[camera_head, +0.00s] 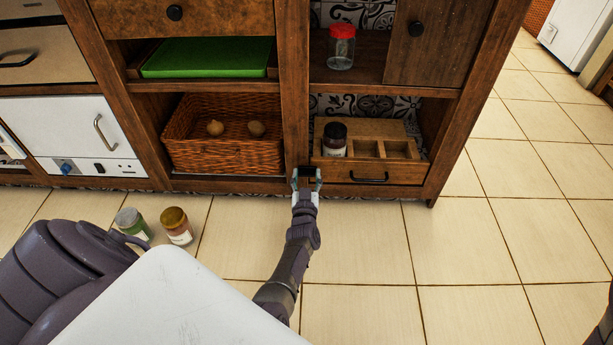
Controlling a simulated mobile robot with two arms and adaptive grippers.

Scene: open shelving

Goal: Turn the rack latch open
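The wooden rack (330,169) stands on the lowest shelf of the right bay, with a dark pull handle (369,178) on its front and small compartments on top. A dark-lidded jar (334,140) stands in its left part. My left gripper (307,172) is at the rack's lower left front corner, beside the shelf upright. Its two fingers are apart, with a small dark patch between them. I cannot make out a latch clearly; the gripper covers that spot. I cannot tell whether the fingers touch anything. My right gripper is out of view.
A wicker basket (225,157) with two round brown items is left of the upright. A red-lidded jar (341,48) and a green board (207,57) are on the shelf above. Two jars (176,226) (133,223) stand on the floor at left. Floor to the right is clear.

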